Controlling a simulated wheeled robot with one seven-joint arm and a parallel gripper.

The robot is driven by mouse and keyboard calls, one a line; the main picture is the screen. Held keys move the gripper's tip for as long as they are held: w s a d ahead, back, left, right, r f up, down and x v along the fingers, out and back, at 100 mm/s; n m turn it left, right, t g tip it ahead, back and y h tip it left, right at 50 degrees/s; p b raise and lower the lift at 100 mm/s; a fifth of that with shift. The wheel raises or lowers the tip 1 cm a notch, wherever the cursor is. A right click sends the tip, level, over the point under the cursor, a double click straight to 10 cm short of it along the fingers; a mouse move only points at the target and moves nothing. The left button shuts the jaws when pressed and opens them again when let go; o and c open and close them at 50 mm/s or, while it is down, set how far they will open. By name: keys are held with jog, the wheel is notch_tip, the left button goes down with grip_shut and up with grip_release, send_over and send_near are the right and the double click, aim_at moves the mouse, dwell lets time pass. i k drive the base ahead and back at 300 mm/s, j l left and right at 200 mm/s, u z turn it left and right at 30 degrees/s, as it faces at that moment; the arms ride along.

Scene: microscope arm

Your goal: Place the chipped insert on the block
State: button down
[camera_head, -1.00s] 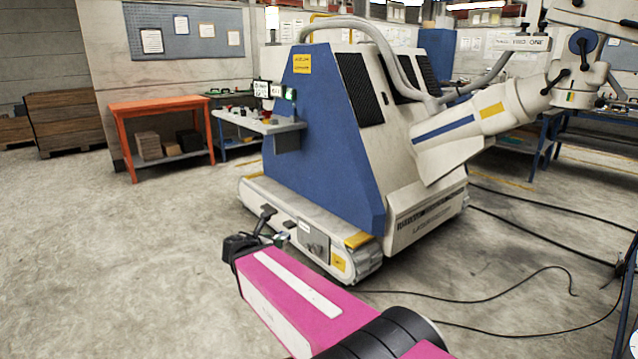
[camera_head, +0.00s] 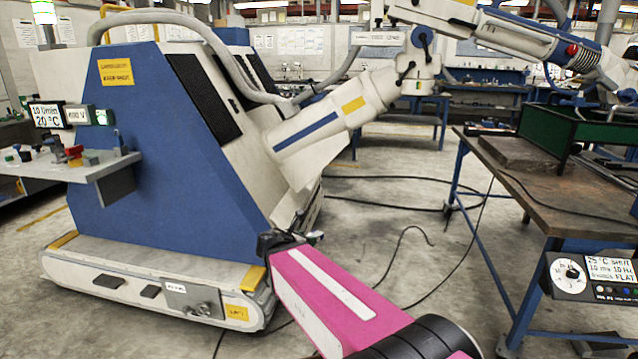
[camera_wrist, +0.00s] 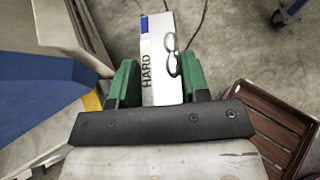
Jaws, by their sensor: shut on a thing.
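My gripper (camera_wrist: 159,82) has green fingers and is shut on a white piece marked HARD (camera_wrist: 160,62). The piece has a blue corner and stands out lengthwise past the fingers. A shiny metal loop shape (camera_wrist: 171,45) shows on its right side. I cannot tell whether this piece is the chipped insert. In the head view the end of my gripper (camera_head: 290,242) is small and dark, at the tip of my pink arm, in front of the blue and white machine. I cannot make out the chipped insert or the block for certain.
A tracked blue and white machine (camera_head: 180,170) fills the left, with a side shelf (camera_head: 85,165). Cables (camera_head: 400,240) cross the floor. A brown slatted crate (camera_wrist: 275,120) lies at lower right.

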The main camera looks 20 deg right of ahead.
aim_at(528, 156)
jog(key=i+z, duration=0.15)
jog(key=z, duration=0.25)
jog(key=i+z, duration=0.2)
jog(key=z, duration=0.15)
jog(key=i+z, duration=0.2)
jog(key=z, duration=0.2)
jog(key=i+j+z, duration=0.15)
jog(key=z, duration=0.2)
